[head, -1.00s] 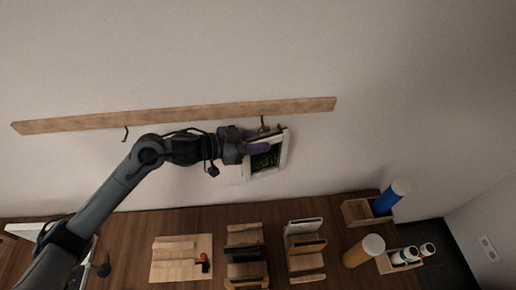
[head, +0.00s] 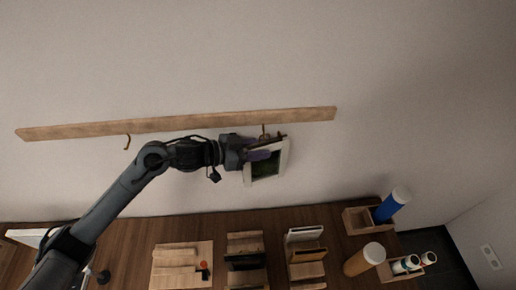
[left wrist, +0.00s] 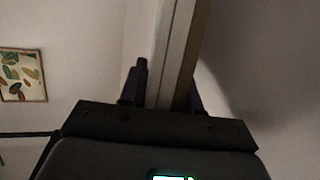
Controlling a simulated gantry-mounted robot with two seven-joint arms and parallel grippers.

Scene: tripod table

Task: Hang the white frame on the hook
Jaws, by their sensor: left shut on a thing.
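The white frame (head: 283,162) with a dark picture is held up by the wall, just below the right end of the wooden rail. My left gripper (head: 262,155) is shut on the frame's left upper part. In the left wrist view the frame's edge (left wrist: 172,60) runs between the two fingers (left wrist: 165,88). One hook (head: 264,131) is on the rail right above the frame; whether the frame touches it cannot be told. Another hook (head: 127,141) hangs free at the rail's left. My right gripper is not in view.
The wooden rail (head: 190,122) runs along the wall. Below, a brown table (head: 130,230) carries wooden holders (head: 305,255), a blue bottle (head: 388,208), an orange-brown jar (head: 362,260) and small bottles (head: 405,264). A picture (left wrist: 22,75) hangs at left in the left wrist view. The wall above the rail is bare.

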